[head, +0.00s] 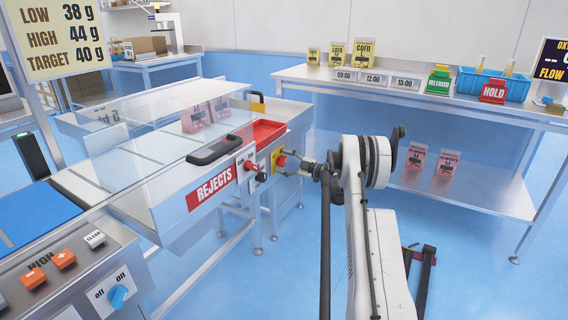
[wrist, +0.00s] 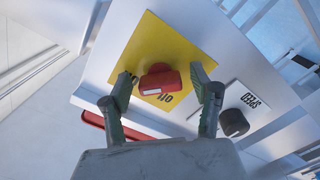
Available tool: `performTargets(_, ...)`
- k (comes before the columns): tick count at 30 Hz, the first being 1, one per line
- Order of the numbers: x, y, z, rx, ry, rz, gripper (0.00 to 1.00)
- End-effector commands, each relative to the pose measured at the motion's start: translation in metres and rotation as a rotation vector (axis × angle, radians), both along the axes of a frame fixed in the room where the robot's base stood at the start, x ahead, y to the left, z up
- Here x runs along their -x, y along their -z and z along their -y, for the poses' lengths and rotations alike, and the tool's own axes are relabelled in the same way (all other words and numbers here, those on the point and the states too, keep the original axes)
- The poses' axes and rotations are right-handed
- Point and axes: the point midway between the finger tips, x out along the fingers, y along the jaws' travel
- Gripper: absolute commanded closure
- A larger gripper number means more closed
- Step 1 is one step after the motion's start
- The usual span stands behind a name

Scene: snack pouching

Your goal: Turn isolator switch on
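The isolator switch is a red knob (wrist: 160,83) with a white mark on it, on a yellow plate (wrist: 150,45). Lettering that looks like "off" shows upside down beside the knob. In the head view the yellow plate (head: 274,162) is on the right end of the machine front, with the red knob (head: 281,160) on it. My gripper (wrist: 162,77) is open, with one finger on each side of the knob and a visible gap on both sides. In the head view my gripper (head: 298,167) reaches left to the plate; its fingers are small there.
A black knob (wrist: 233,122) on a white plate marked "speed" is close to the right finger. A red tray (head: 266,132) and a black handle (head: 214,150) are by the panel. A blue off/on knob (head: 118,296) is on the near console.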

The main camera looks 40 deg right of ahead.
Motion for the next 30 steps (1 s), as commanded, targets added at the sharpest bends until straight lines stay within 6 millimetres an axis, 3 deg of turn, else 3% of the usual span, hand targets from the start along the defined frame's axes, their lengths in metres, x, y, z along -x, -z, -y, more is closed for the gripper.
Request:
performTargets(11, 0.011, 0.000, 0.005, 0.001, 0.001, 0.000, 0.41)
performTargets(24, 0.087, 0.000, 0.033, 0.000, 0.001, 0.000, 0.41)
performTargets(30, 0.107, 0.000, 0.040, 0.000, 0.000, 0.000, 0.41)
